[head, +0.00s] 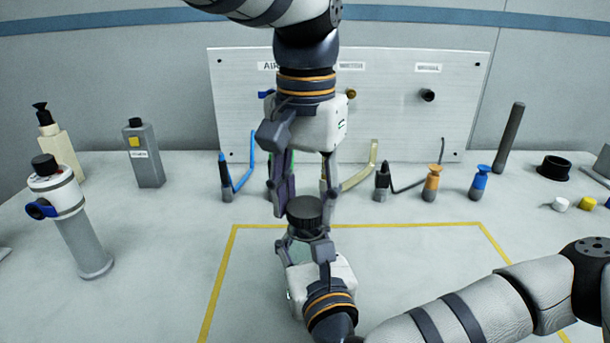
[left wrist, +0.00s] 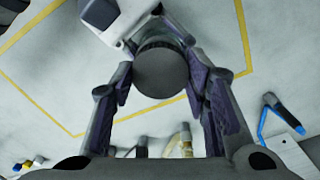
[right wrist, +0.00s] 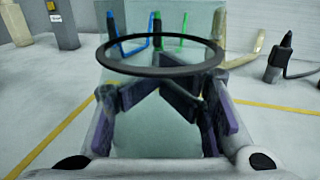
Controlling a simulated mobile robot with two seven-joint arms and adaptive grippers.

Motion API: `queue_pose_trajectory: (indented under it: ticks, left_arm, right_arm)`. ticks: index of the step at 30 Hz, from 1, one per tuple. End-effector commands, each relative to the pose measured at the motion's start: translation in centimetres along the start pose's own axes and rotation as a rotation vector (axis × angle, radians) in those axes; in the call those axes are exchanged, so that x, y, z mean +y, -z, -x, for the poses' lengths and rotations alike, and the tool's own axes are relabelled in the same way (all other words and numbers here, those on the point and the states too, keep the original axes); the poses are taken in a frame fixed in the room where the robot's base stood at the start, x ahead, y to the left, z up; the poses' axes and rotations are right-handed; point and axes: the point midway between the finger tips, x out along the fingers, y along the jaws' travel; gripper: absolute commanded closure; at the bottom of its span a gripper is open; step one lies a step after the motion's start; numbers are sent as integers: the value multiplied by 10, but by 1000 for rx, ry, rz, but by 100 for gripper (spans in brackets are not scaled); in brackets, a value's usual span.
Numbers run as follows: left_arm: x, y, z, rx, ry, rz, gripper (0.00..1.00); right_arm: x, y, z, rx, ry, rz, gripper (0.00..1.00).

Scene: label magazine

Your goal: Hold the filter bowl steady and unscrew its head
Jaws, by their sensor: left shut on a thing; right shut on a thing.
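The filter's black ribbed head (head: 305,212) is upright near the table's middle. My left gripper (head: 304,200) reaches down from above, its fingers on either side of the head. In the left wrist view the round head (left wrist: 162,72) lies between its fingertips, and the gripper is shut on it. The clear filter bowl, mostly hidden in the head view, shows close up in the right wrist view as a glassy body (right wrist: 155,140) with a black ring (right wrist: 160,70). My right gripper (head: 306,240) is shut on the bowl just below the head. Whether head and bowl are apart cannot be told.
The table inside the yellow tape outline (head: 228,260) is mostly clear.

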Motion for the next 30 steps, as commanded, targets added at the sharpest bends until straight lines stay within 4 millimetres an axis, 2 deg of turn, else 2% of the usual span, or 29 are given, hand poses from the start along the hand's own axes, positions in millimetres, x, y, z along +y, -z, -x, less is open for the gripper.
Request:
queue_pose_trajectory:
  ticks: [15,23,30]
  left_arm:
    - [0,0,9,0,0,0,91]
    - [0,0,45,2,-1,-1,91]
    - [0,0,48,-1,0,-1,91]
  right_arm:
    - [0,0,0,0,0,0,100]
    - [0,0,0,0,0,0,100]
    - [0,0,0,0,0,0,100]
